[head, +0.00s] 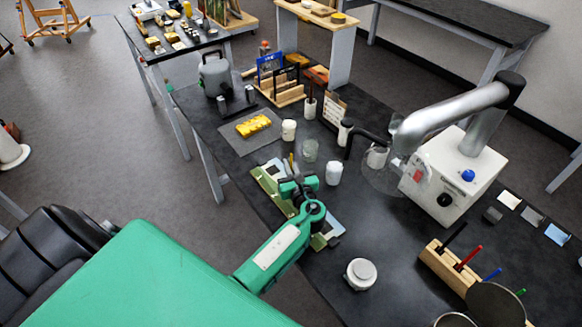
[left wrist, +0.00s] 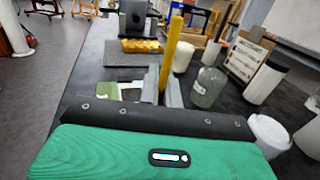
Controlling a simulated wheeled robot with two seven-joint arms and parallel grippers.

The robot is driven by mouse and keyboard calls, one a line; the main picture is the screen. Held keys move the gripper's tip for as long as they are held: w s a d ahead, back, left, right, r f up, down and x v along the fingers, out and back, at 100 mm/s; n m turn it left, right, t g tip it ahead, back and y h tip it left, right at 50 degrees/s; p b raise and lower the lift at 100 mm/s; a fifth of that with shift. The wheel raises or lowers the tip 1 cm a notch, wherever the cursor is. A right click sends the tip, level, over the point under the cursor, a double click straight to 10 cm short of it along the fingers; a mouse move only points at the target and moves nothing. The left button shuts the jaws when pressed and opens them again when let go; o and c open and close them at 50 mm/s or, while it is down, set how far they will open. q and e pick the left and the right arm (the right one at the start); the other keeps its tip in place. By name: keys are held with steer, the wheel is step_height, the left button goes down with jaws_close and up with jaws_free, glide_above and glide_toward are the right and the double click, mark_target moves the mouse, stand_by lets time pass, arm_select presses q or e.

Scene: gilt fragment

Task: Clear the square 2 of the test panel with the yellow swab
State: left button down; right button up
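The test panel (head: 264,178) is a pale green and light board on the dark bench in the head view, partly hidden under my left gripper. A bit of it shows in the left wrist view (left wrist: 107,91). My left gripper (head: 299,186) is over the panel. In the left wrist view its grey fingers (left wrist: 161,92) are closed around the yellow swab (left wrist: 170,52), which stands nearly upright. The swab's top also shows in the head view (head: 291,161). Its lower tip is hidden, so I cannot tell whether it touches the panel. The squares cannot be read. My right gripper is out of view.
A gilt fragment (head: 253,126) lies on a grey mat (head: 262,143) behind the panel. A glass jar (head: 310,150) and white pots (head: 334,173) stand close by. A white lidded jar (head: 361,273) is to the right. A white extractor box (head: 452,180) stands further right.

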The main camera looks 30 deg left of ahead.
arm_select(q)
steer(key=shift+w+a, duration=0.3)
steer(key=shift+a, duration=0.45)
steer(key=shift+r, duration=0.15)
step_height(320, 180, up, 4)
steer(key=p, duration=0.4)
